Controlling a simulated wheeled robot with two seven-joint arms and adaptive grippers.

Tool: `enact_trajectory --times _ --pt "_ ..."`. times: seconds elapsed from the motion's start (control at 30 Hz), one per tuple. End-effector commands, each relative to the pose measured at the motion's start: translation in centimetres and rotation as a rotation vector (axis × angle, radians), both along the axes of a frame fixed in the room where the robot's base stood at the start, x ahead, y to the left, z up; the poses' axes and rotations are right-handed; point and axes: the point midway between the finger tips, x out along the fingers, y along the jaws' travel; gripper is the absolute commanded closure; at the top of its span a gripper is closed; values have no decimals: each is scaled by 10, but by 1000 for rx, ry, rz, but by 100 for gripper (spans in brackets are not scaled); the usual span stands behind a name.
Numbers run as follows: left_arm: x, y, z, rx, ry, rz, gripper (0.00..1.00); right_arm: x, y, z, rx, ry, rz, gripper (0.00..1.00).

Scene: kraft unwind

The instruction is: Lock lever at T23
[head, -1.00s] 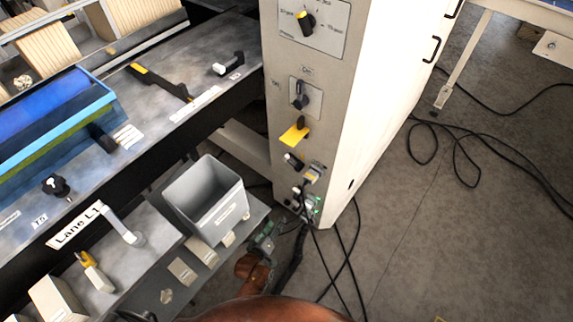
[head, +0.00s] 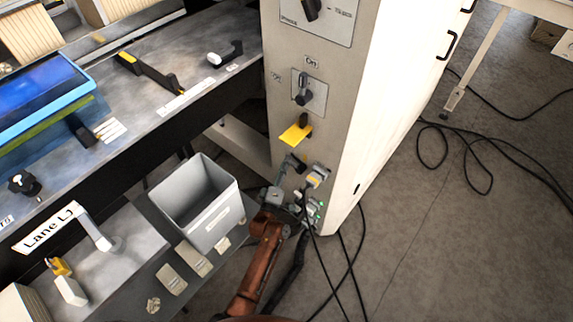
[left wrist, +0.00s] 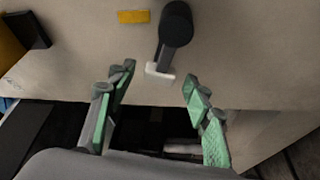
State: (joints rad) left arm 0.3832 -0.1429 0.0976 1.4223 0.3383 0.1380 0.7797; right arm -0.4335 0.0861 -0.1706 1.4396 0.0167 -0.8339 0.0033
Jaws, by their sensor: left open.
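A small black lever (left wrist: 175,28) with a white tip is on the pale cabinet face, in the left wrist view. It also shows in the head view (head: 293,161), low on the cabinet below a yellow plate. My left gripper (left wrist: 158,76) is open and empty, its green-padded fingers on either side of the white tip; contact cannot be told. In the head view my left gripper (head: 284,196) is just below the lever, partly hidden by its own arm. No T23 label is readable. My right gripper is not in view.
The yellow plate (head: 296,134) juts out above the lever. A grey bin (head: 196,203) stands to the left beside the lane shelf.

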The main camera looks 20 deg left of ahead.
Motion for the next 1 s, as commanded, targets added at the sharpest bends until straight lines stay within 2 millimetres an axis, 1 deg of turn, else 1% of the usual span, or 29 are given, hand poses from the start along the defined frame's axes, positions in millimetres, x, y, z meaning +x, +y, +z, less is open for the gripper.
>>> enact_trajectory --times 0.03,0.13,0.37,0.4,1.0 --pt "4 0 -1 0 0 -1 54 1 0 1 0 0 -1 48" --pt "7 0 0 1 1 -1 54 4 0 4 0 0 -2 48" --pt "8 0 1 1 0 -1 54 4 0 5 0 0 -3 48" --pt "8 0 1 1 0 -1 55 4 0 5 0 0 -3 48" --pt "7 0 1 2 1 0 96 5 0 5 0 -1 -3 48"
